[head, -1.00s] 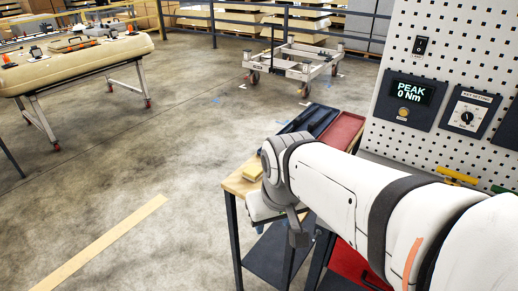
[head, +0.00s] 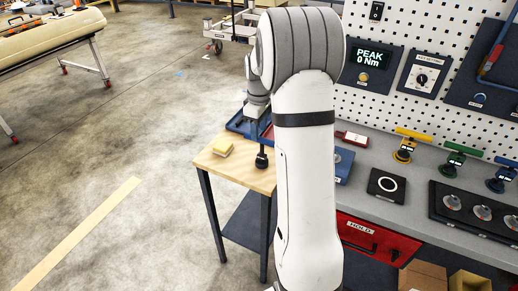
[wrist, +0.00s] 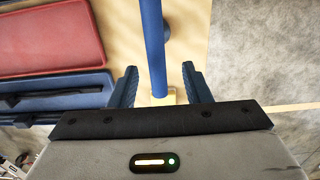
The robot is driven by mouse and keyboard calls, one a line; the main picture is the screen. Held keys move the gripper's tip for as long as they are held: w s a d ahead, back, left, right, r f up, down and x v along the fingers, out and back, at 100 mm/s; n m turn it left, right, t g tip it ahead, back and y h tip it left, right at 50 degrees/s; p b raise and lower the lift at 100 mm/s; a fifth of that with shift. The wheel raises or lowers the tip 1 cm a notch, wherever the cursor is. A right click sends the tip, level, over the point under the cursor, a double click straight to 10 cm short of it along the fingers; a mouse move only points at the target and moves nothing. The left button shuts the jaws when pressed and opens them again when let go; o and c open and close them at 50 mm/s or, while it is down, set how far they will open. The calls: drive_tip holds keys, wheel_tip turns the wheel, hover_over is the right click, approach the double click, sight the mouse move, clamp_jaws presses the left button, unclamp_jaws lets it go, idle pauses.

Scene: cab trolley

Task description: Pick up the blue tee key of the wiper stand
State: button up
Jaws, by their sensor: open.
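In the wrist view a long blue bar (wrist: 152,40) runs down between the two fingers of my gripper (wrist: 160,70). The fingers are apart, with a gap visible on each side of the bar. In the head view a dark upright piece with a round foot (head: 262,160) stands on the wooden table, below my wrist; my fingers are hard to make out there. Another blue tee key (head: 504,176) stands on the grey bench at the right, away from my gripper.
Yellow (head: 405,150) and green (head: 455,158) tee keys stand on the bench. A pegboard (head: 365,105) rises behind. Open floor lies left.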

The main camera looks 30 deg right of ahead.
sight(262, 145)
drive_tip(key=f, duration=0.2)
drive_tip(key=f+p, duration=0.1)
drive_tip(key=f, duration=0.1)
drive_tip(key=d+f, duration=0.1)
drive_tip(key=f, duration=0.1)
drive_tip(key=shift+s+f+p, duration=0.25)
drive_tip(key=shift+p, duration=0.15)
drive_tip(key=shift+f, duration=0.5)
clamp_jaws()
